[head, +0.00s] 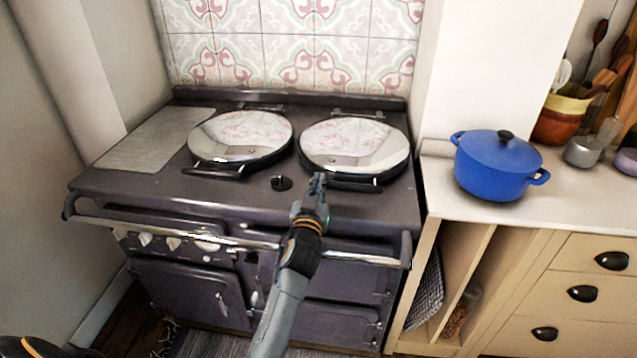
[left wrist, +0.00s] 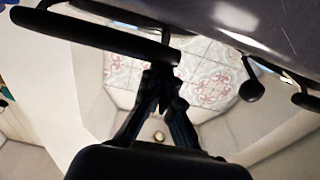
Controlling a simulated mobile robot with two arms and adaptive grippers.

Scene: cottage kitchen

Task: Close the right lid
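The right lid (head: 355,146) is a round chrome dome on the dark range cooker (head: 240,190). It lies flat over its hotplate, level like the left lid (head: 240,137). Its dark bar handle (head: 352,186) faces the front and also shows in the left wrist view (left wrist: 95,32). My left gripper (head: 318,184) is at the left end of this handle, over the cooker's front part. I cannot tell if it touches the handle. Its fingers (left wrist: 160,82) look shut, with nothing between them. My right gripper is not in view.
A chrome rail (head: 180,231) runs along the cooker's front. A blue pot (head: 497,165) stands on the counter (head: 455,203) to the right. A tiled wall (head: 290,45) is behind.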

